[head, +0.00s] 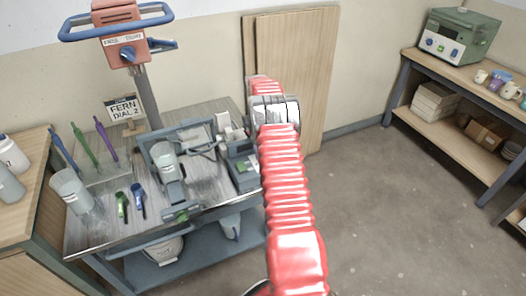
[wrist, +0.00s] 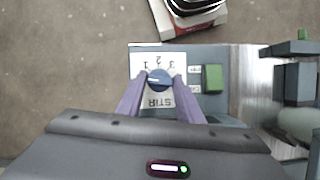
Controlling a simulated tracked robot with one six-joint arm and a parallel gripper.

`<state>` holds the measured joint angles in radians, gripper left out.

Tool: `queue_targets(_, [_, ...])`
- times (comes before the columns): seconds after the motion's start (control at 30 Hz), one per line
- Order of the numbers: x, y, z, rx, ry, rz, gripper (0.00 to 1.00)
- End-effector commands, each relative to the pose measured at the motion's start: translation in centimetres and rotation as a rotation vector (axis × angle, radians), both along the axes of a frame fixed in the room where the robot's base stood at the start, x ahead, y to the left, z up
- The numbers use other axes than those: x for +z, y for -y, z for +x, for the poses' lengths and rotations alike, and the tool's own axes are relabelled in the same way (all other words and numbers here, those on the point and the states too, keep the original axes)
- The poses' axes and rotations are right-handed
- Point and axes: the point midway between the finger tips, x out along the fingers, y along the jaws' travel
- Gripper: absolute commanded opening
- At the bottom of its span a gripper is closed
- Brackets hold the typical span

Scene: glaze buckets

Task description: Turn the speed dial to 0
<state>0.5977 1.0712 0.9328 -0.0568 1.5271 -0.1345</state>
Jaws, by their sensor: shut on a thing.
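The blue speed dial (wrist: 158,80) sits on a white plate marked STIR, upside down in the wrist view. Figures 1, 2 and 3 show around it, also upside down; I cannot make out a 0. A pale mark on the knob points roughly left. My gripper (wrist: 160,78) has its two purple fingers on either side of the dial, shut on it. In the head view the grey control box (head: 243,172) with a green button shows beside my red arm, which hides the dial and my gripper.
The green button (wrist: 213,78) is close to the dial. The mixer with a grey cup (head: 163,153) stands on the metal cart. A sign (head: 124,109) reads FERN DIAL 2. A red-headed machine (head: 118,22) has another blue knob. The floor at right is clear.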

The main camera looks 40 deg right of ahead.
Motion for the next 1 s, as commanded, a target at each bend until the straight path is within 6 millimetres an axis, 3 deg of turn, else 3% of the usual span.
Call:
queue_targets(0.37, [0.19,0.06,0.31,0.007,0.01,-0.005,0.1])
queue_targets(0.4, [0.19,0.06,0.3,0.007,0.009,-0.005,0.36])
queue_targets(0.63, [0.09,0.0,0.15,0.005,0.005,-0.002,0.52])
queue_targets(1.0, [0.48,0.01,0.21,0.005,0.003,-0.001,0.52])
